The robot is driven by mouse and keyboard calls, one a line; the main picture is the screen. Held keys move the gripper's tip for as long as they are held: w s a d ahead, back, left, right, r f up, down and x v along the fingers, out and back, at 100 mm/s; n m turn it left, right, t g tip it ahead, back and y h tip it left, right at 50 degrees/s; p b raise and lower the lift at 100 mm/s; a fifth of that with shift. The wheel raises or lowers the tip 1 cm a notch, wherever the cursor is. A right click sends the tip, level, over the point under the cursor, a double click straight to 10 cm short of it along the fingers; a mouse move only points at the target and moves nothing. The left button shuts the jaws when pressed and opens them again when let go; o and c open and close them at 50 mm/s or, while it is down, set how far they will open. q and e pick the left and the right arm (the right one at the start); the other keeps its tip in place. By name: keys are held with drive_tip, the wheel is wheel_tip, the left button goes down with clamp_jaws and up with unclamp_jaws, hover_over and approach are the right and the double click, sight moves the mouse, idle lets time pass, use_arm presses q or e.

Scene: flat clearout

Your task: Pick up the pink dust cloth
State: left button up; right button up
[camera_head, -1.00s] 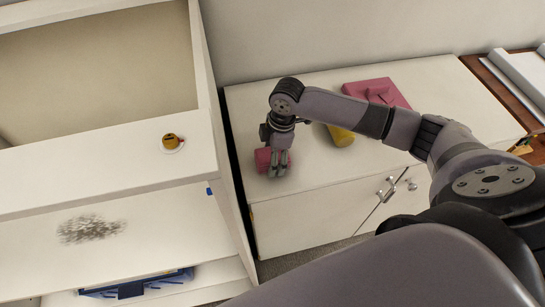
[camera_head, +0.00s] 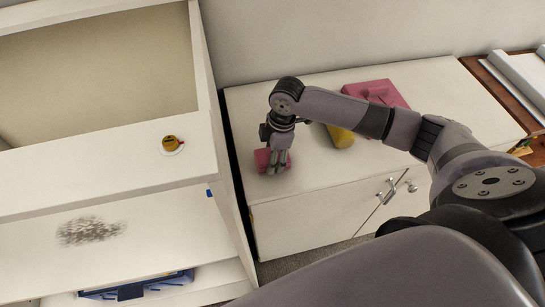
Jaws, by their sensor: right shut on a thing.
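A small pink dust cloth (camera_head: 263,160) lies at the left end of the low white cabinet's top (camera_head: 300,184). My right gripper (camera_head: 278,168) points down over it, and its fingers are shut on the cloth. The fingers cover part of the cloth. I cannot tell whether the cloth is clear of the surface. My left gripper is not in view.
A yellow object (camera_head: 342,136) and a flat pink item (camera_head: 377,93) lie on the cabinet behind my right arm. A white shelf unit (camera_head: 110,160) stands left, with a small yellow cup (camera_head: 172,143) and a dark smudge (camera_head: 90,231). A blue item (camera_head: 140,286) sits low.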

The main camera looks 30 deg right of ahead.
wheel_tip(320, 180, up, 20)
drive_tip(key=shift+f+b, duration=0.25)
drive_tip(key=shift+b, duration=0.15)
drive_tip(key=o, duration=0.6)
drive_tip(key=c, duration=0.5)
